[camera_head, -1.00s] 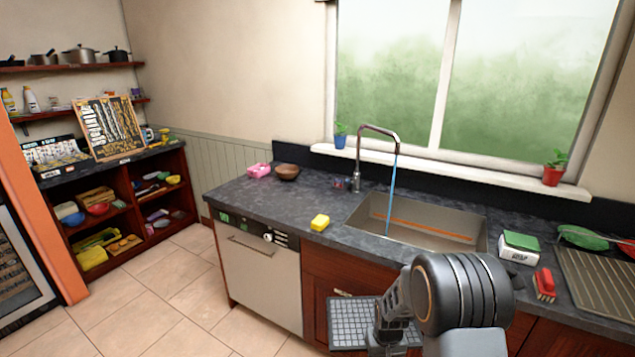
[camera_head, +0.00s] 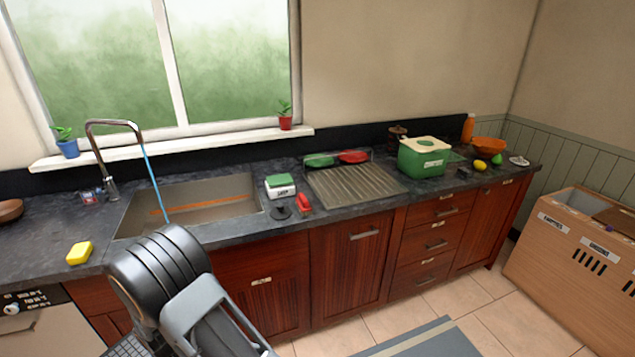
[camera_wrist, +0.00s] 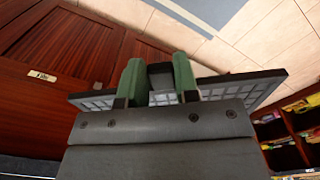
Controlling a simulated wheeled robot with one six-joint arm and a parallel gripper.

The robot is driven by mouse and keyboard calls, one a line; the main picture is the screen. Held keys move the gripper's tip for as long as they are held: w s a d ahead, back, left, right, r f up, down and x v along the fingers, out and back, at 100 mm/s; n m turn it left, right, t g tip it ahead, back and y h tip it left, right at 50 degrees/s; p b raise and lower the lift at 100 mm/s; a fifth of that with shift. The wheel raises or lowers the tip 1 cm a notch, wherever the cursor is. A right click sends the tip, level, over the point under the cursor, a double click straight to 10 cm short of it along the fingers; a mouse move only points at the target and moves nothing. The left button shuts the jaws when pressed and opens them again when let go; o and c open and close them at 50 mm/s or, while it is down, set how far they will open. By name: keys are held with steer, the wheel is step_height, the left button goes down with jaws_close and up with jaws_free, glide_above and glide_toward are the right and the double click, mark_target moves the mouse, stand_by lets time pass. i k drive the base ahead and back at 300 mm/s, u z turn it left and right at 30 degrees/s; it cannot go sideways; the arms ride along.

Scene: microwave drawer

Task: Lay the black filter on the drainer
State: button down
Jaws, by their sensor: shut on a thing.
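The black filter (camera_wrist: 240,86) is a flat dark panel with a grey grid of cells. In the wrist view my gripper (camera_wrist: 158,80) is shut on it, with a green finger on either side of a dark block at its middle. In the head view only a corner of the filter (camera_head: 126,347) shows at the bottom left, beside my arm, which hides the gripper. The drainer (camera_head: 355,188) is a ribbed metal rack on the counter, right of the sink. Its ribbed surface is clear, and the filter is well apart from it, to the lower left.
The sink (camera_head: 225,197) has running water from its tap (camera_head: 112,126). A green-and-white scale (camera_head: 280,187) and a red brush (camera_head: 304,202) lie left of the drainer. Green and red lids (camera_head: 320,160) stand behind it, and a green box (camera_head: 423,157) stands right.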

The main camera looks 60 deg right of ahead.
mark_target(355, 181)
steer(key=u, duration=1.35)
steer(key=k, duration=1.9)
steer(key=z, duration=2.1)
